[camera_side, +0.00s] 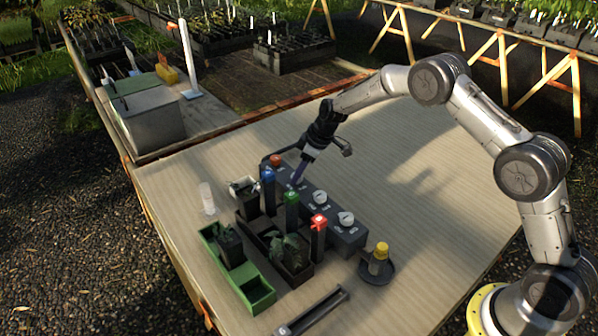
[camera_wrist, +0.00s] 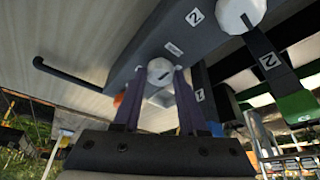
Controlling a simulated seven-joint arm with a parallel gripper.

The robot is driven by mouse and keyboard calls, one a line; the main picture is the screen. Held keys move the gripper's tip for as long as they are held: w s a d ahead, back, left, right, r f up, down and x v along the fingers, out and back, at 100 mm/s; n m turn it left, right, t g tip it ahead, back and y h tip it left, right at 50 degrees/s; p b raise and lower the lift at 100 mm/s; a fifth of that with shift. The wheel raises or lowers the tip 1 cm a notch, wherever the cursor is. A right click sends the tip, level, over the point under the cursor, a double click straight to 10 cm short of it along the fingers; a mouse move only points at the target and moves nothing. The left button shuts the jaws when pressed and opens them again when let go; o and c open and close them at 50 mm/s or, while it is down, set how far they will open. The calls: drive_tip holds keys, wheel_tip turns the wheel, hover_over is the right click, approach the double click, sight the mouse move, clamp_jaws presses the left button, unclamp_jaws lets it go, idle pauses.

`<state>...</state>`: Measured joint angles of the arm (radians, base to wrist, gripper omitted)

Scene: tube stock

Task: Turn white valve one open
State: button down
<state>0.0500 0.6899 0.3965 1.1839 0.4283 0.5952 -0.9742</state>
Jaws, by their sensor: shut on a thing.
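My gripper (camera_side: 296,182) points down at the far end of a dark valve block (camera_side: 333,212). In the wrist view its two purple fingers (camera_wrist: 158,82) are shut on a white faceted knob (camera_wrist: 160,70), one finger on each side. The knob has a short dark mark on its face. It sits before the knob by the "2" label, so I take it as white valve one. In the side view the fingers hide this knob. Two more white knobs (camera_side: 320,198) (camera_side: 346,218) stand nearer on the block, clear of my gripper.
An orange knob (camera_side: 276,160) sits at the block's far end. Posts with blue (camera_side: 268,175), green (camera_side: 291,197) and red (camera_side: 319,222) tops stand close in front. A green tray (camera_side: 262,293) and a yellow-topped item (camera_side: 381,250) are nearby. The table's right side is clear.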

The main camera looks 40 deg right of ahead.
drive_tip(key=shift+s, duration=0.1)
drive_tip(key=shift+c, duration=2.2)
unclamp_jaws()
drive_tip(key=v, duration=1.3)
drive_tip(key=shift+r, duration=0.4)
